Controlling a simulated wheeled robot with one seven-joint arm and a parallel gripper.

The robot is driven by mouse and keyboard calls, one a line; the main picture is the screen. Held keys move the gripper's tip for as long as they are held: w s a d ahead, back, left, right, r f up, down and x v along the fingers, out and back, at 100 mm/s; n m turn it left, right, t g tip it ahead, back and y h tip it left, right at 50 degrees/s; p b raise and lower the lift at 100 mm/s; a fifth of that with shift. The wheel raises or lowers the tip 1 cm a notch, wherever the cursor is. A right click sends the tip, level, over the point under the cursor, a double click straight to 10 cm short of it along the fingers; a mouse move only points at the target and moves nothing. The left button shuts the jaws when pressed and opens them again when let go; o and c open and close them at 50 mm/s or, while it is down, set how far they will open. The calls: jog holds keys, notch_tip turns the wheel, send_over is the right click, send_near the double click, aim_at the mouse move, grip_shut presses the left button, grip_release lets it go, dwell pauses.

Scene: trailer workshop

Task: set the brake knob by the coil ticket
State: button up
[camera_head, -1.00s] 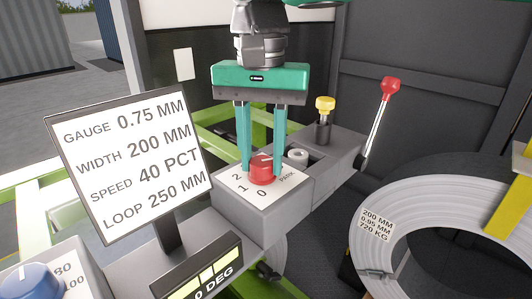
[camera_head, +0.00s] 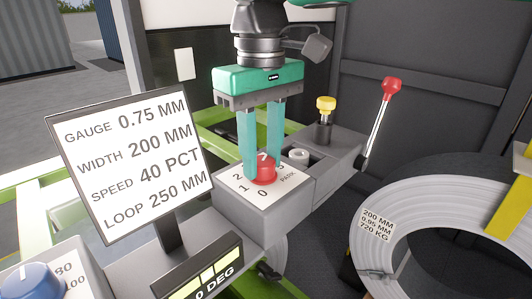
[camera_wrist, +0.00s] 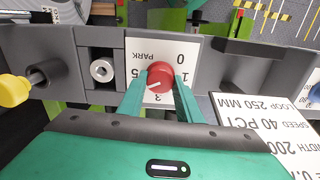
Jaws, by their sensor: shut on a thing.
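The red brake knob (camera_head: 265,175) sits on a white dial plate (camera_head: 270,200) marked 0, 1, 2 and PARK. My gripper (camera_head: 263,172) points down from above and is shut on the knob, one finger on each side. The wrist view also shows the knob (camera_wrist: 160,72); its white pointer mark faces lower left, between the 3 and the partly hidden label at the left. The coil ticket (camera_head: 376,224) on the white coil (camera_head: 400,195) reads 200 MM, 0.95 MM, 720 KG.
A sign (camera_head: 135,165) reads gauge 0.75 MM, width 200 MM, speed 40 PCT, loop 250 MM. Beyond the plate are a yellow knob (camera_head: 326,104) and a red-topped lever (camera_head: 392,87). A blue knob (camera_head: 32,282) is at lower left.

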jog(key=n, duration=0.6)
jog(key=shift+d, duration=0.1)
jog(key=n, duration=0.6)
jog(key=shift+w, duration=0.1)
jog(key=shift+n, duration=0.3)
jog(key=o, duration=1)
jog(key=shift+o, duration=0.2)
